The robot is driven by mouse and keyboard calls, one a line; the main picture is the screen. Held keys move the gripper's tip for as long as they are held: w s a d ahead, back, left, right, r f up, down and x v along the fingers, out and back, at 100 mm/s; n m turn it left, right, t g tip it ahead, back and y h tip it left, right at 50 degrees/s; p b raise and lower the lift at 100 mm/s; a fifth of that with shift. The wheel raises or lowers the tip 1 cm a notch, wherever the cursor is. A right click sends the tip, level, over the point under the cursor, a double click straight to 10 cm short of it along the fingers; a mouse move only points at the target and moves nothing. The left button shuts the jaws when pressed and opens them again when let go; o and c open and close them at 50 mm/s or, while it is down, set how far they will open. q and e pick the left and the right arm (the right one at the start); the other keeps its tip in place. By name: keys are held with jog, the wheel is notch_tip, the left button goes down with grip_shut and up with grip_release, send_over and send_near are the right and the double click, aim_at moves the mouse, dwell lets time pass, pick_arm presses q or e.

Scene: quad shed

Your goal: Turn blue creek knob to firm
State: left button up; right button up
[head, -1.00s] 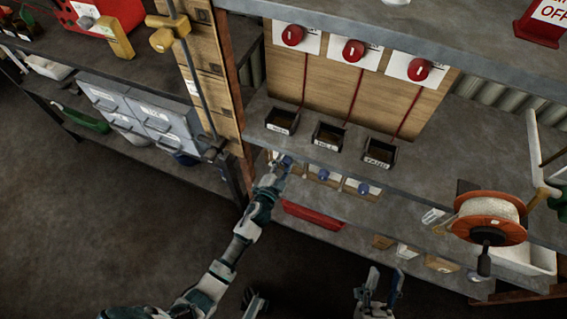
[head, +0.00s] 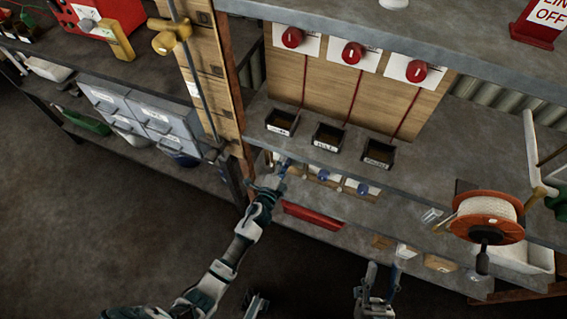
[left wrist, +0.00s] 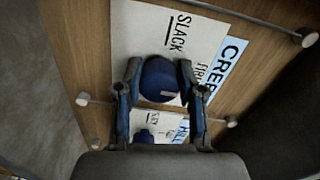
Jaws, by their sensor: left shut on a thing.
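In the left wrist view the blue knob (left wrist: 160,79) sits on a white card (left wrist: 138,32) reading SLACK and FIRM, beside a light blue label (left wrist: 232,58) that starts CREE. My left gripper (left wrist: 160,88) has one finger on each side of this knob and is shut on it. The knob's pointer direction is not clear. In the head view my left gripper (head: 283,168) reaches under the middle shelf and covers the creek knob. My right gripper (head: 382,284) is open and empty, low in front of the shelves.
A second blue knob (left wrist: 146,136) with a HILL label is close by. Red knobs (head: 353,52) are on the upper board, with small black trays (head: 328,137) below.

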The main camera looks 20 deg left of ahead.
pick_arm(q)
jog(key=shift+d+f, duration=0.15)
jog(key=shift+d, duration=0.05)
jog(key=o, duration=1.1)
jog(key=shift+o, duration=0.2)
jog(key=s, duration=1.2)
jog(key=shift+a, duration=0.2)
